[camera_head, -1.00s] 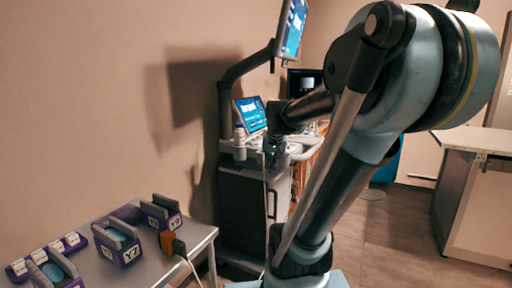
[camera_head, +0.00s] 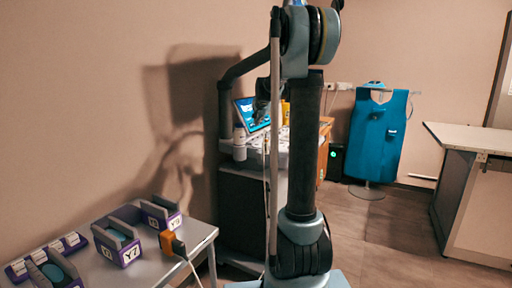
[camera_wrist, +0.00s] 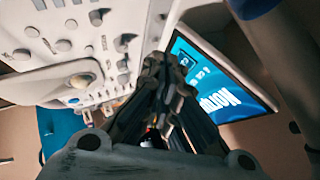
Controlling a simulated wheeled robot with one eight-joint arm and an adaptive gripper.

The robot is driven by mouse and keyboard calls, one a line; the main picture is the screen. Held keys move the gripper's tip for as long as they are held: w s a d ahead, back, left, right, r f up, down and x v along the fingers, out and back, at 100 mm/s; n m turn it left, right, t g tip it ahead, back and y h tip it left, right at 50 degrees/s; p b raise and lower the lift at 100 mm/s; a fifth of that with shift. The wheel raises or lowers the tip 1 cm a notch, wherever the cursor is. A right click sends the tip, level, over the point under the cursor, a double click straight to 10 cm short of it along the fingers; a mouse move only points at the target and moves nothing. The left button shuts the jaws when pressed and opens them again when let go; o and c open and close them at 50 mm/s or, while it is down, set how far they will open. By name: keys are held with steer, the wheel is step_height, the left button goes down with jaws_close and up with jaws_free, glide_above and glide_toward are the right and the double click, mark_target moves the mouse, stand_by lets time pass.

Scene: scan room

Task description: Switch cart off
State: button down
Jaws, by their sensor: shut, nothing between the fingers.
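The cart (camera_head: 240,200) stands against the wall, with a dark cabinet, a pale control deck and a bent dark monitor arm. Its tilted touch screen (camera_head: 246,112) is lit blue. In the wrist view the lit screen (camera_wrist: 215,82) is right of my gripper (camera_wrist: 165,65). The control deck (camera_wrist: 40,85) is at left there, with several round knobs and a trackball. My gripper is shut and empty, its fingertips between deck and screen; I cannot tell whether they touch anything. In the head view it is a dark shape (camera_head: 263,97) before the screen. My arm hides part of the cart.
A metal table (camera_head: 198,238) at lower left holds purple labelled holders (camera_head: 118,240) and an orange block (camera_head: 167,242) with a cable. A white bottle (camera_head: 239,140) stands at the cart's deck. A blue apron (camera_head: 376,135) hangs behind. A pale-topped bench (camera_head: 480,140) is right, with open floor before it.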

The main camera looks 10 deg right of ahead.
steer(key=shift+w+r, duration=0.1)
steer(key=shift+w, duration=0.5)
glide_above(257, 144)
steer(key=w+d, duration=0.1)
steer(key=shift+w+f, duration=0.1)
steer(key=shift+f, duration=4.35)
steer(key=shift+f, duration=0.7)
steer(key=shift+r, duration=0.8)
